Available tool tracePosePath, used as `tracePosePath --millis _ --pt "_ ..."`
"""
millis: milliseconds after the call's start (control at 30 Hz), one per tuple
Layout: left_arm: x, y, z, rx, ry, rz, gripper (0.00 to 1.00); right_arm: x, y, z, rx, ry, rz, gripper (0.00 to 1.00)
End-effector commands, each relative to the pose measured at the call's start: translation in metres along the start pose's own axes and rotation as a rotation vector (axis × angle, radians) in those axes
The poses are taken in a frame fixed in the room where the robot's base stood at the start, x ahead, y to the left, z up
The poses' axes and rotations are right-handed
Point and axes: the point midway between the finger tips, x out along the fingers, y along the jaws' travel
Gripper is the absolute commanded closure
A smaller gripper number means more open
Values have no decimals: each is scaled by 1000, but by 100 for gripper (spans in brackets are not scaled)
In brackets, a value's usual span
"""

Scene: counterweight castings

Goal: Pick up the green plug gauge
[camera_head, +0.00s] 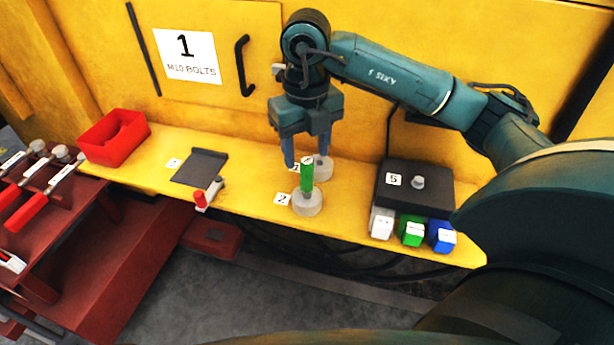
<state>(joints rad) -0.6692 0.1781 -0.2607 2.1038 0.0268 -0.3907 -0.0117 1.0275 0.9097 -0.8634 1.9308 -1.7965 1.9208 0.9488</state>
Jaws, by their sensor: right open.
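The green plug gauge (307,177) is a short green cylinder. It stands upright on a round grey piece (307,203) beside a label marked 2, near the front edge of the yellow shelf. My right gripper (306,158) points down from above, with its two blue fingers apart. The fingertips are just behind and above the gauge's top in this view. I cannot tell whether they touch it. Nothing shows between the fingers as held. My left gripper is not in view.
A second round grey piece (323,168) stands right behind the gauge. To the right are a black block (414,186) marked 5 and white, green and blue blocks. A dark plate (200,167), a small red-handled item (207,196) and a red bin (113,138) lie left on the yellow shelf (250,180).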

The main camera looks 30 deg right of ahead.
Motion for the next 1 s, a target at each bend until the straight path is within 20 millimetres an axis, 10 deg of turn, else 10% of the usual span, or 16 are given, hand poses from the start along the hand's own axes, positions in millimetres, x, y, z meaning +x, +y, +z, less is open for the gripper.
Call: tracePosePath --millis 633,1000 --pt "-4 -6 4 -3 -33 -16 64 77 -3 2 -2 2 0 49" --pt "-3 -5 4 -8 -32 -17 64 84 -3 2 -3 -1 1 54"
